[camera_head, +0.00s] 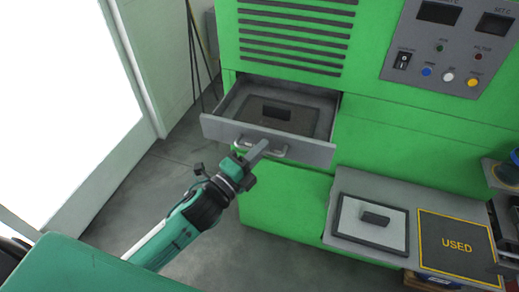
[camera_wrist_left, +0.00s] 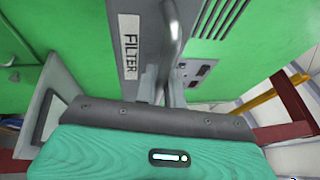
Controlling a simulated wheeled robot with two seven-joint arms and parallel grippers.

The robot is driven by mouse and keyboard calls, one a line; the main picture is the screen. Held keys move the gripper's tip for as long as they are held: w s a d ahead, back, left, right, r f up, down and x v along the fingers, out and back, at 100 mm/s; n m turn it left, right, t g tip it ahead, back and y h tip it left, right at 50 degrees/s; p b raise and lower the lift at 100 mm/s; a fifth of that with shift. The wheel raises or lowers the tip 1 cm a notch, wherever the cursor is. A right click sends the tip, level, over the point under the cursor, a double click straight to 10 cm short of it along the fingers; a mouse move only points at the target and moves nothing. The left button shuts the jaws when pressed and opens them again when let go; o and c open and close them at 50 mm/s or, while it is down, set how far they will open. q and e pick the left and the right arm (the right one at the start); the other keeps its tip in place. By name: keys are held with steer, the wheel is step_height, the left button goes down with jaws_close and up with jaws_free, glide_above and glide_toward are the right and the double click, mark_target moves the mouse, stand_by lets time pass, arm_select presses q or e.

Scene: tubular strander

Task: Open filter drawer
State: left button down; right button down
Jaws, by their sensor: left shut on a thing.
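The grey filter drawer (camera_head: 215,127) stands pulled out of the green machine in the head view. Inside it lies a dark filter (camera_head: 277,113) with a small black block on top. My left gripper (camera_head: 250,158) is at the drawer front, shut on its metal handle (camera_head: 277,152). In the left wrist view the handle (camera_wrist_left: 172,45) runs down between the fingers of my left gripper (camera_wrist_left: 165,92), beside the drawer front's FILTER label (camera_wrist_left: 130,57). My right gripper is not in view.
A grey shelf (camera_head: 345,178) at right holds a white-faced filter (camera_head: 346,220) with a black block, beside a dark panel marked USED (camera_head: 455,245). A control panel (camera_head: 450,45) is above. Grey floor (camera_head: 185,145) is clear left of the drawer.

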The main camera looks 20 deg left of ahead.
arm_select(q)
steer(key=c, duration=1.5)
jaws_free()
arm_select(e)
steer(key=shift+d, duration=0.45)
